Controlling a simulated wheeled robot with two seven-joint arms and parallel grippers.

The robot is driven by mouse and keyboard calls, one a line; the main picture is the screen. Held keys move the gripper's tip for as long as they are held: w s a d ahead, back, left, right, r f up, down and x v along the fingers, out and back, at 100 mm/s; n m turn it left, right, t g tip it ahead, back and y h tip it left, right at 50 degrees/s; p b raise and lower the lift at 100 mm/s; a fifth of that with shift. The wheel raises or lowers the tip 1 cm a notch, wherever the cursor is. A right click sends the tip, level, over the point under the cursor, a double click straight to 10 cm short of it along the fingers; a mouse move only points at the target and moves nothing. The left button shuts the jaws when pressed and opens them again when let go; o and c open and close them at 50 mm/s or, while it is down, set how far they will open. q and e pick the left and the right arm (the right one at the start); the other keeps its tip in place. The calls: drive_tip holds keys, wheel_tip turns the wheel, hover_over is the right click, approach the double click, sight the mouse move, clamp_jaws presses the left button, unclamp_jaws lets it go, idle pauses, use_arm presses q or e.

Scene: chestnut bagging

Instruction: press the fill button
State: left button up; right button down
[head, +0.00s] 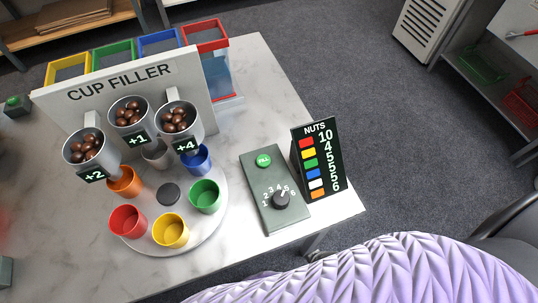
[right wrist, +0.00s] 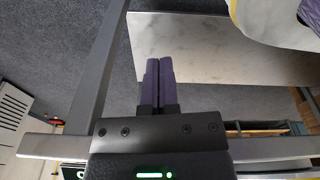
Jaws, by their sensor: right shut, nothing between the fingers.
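The green round fill button (head: 263,160) sits at the far end of a grey-green control box (head: 292,221) on the marble table. My right gripper (right wrist: 160,66) shows only in the right wrist view. Its purple-padded fingers are shut together with nothing between them. Neither gripper is over the control box in the head view, and my left gripper is not seen.
A cup filler (head: 121,83) with several nut hoppers stands behind a round turntable (head: 213,234) holding coloured cups. A black nuts chart (head: 336,166) stands right of the control box. A lilac quilted surface (head: 380,275) fills the near right. Space above the box is clear.

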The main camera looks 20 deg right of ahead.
drive_tip(key=w+r+t+p, duration=0.1)
drive_tip(key=w+r, duration=0.3)
drive_tip(key=r, duration=0.5)
drive_tip(key=w+r+t+p, duration=0.1)
drive_tip(key=w+r, duration=0.2)
drive_tip(key=r, duration=0.7)
drive_tip(key=w+d+r+n+t+h, duration=0.2)
drive_tip(key=w+d+r+t+h, duration=0.2)
drive_tip(key=w+r+t, duration=0.6)
drive_tip(key=w+a+r+n+t+y, duration=0.5)
drive_tip(key=w+a+r+n+t, duration=0.1)
drive_tip(key=w+r+n, duration=0.25)
drive_tip(key=w+a+f+n+g+y, duration=0.1)
drive_tip(key=a+f+n+g+y, duration=0.3)
drive_tip(key=n, duration=0.5)
drive_tip(key=a+f+n+g+y, duration=0.1)
drive_tip(key=a+n+g+y, duration=0.35)
drive_tip(key=n, duration=0.45)
drive_tip(key=d+f+n+g+h, duration=0.3)
drive_tip(key=d+f, duration=0.3)
drive_tip(key=f, duration=0.3)
drive_tip(key=shift+d+n+g+h+p, duration=0.35)
drive_tip(key=shift+d+g+h+p, duration=0.05)
drive_tip(key=shift+g+h+p, duration=0.05)
